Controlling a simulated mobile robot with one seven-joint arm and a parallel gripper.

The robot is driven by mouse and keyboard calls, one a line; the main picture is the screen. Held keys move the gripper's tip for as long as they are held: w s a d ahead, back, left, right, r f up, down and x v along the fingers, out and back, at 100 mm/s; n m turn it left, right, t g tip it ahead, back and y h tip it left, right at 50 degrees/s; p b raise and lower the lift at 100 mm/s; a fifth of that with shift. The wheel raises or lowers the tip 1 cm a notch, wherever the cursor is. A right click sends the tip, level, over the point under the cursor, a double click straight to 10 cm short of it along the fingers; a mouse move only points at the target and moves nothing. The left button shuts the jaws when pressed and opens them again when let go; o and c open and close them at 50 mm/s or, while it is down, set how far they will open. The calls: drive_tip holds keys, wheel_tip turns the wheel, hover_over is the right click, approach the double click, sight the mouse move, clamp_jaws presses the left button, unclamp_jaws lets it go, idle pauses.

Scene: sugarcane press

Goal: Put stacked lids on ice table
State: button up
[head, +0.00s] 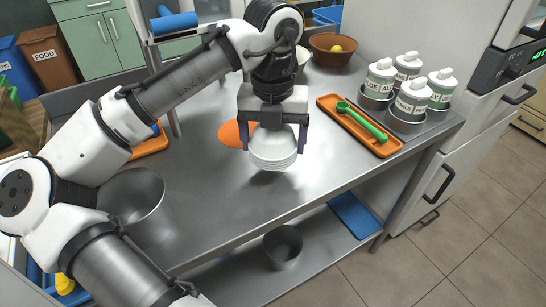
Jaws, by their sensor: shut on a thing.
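My gripper (273,140) points down near the middle of the head view, over the steel table (220,210). Its two dark fingers are shut on a stack of whitish translucent lids (273,155), one finger on each side. The stack hangs level, and a dark shadow below it suggests it is a little above the table top. An orange round piece (232,134) lies on the table just behind and left of the stack, partly hidden by it. Nothing in view is clearly marked as the ice table.
An orange tray (360,126) with a green spoon lies to the right. Several labelled white bottles (410,98) stand in steel holders at the right edge. A brown bowl (332,50) is at the back. A steel bowl (132,194) sits left, beside my arm. The front middle of the table is clear.

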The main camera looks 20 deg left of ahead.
drive_tip(key=shift+f+b, duration=0.3)
drive_tip(key=shift+f, duration=1.9)
drive_tip(key=o, duration=0.9)
drive_tip(key=shift+f, duration=0.15)
wheel_tip(320, 180, up, 12)
drive_tip(key=shift+r+p, duration=0.15)
drive_tip(key=shift+p, duration=0.85)
